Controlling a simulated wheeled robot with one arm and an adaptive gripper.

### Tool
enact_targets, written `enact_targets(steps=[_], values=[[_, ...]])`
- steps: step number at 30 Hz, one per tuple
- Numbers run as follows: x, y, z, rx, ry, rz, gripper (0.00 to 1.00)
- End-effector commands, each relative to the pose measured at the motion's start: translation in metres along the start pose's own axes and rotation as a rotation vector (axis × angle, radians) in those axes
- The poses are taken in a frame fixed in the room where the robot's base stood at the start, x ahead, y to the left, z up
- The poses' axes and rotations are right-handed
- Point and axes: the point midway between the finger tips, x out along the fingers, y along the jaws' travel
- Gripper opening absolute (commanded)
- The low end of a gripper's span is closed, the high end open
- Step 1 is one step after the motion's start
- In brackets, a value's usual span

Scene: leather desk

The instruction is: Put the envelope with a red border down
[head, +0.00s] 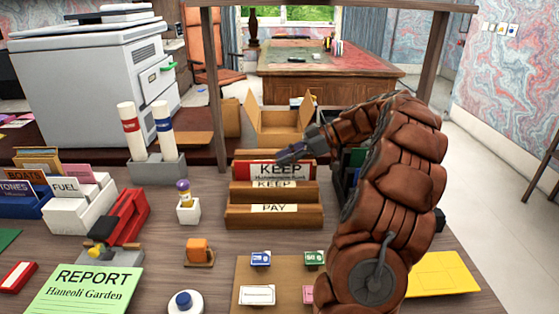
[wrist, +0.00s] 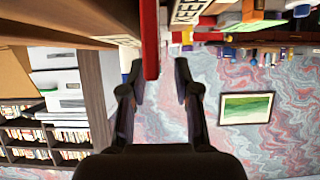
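The envelope with a red border (head: 243,170) stands upright in the rear of the wooden letter holder (head: 273,216), its front reading "KEEP". My gripper (head: 284,156) is at the envelope's top edge, reaching in from the right. In the wrist view my gripper's fingers (wrist: 161,68) are apart. A red strip (wrist: 150,40), which looks like the envelope seen edge-on, lies between them, close to the left finger. I see a gap between the strip and the right finger. The holder's lower part hides some of the envelope.
An open cardboard box (head: 280,122) stands behind the holder. A small white stand with a stamp (head: 187,208) is to its left, and a red stapler-like device (head: 125,220) lies further left. Cards lie on a tan mat (head: 283,280) in front.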

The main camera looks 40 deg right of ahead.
Motion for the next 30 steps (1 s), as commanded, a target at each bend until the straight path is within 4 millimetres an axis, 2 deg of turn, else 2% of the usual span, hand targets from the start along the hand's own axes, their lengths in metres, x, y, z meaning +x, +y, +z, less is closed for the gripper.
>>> enact_targets(steps=[9, 19, 24, 30], values=[[-0.046, 0.002, 0.0, -0.004, -0.001, 0.007, 0.31], [-0.084, 0.001, -0.002, 0.004, -0.001, 0.003, 0.31], [-0.095, 0.001, -0.001, 0.001, -0.002, 0.004, 0.31], [-0.098, 0.001, 0.0, -0.001, -0.002, 0.003, 0.31]])
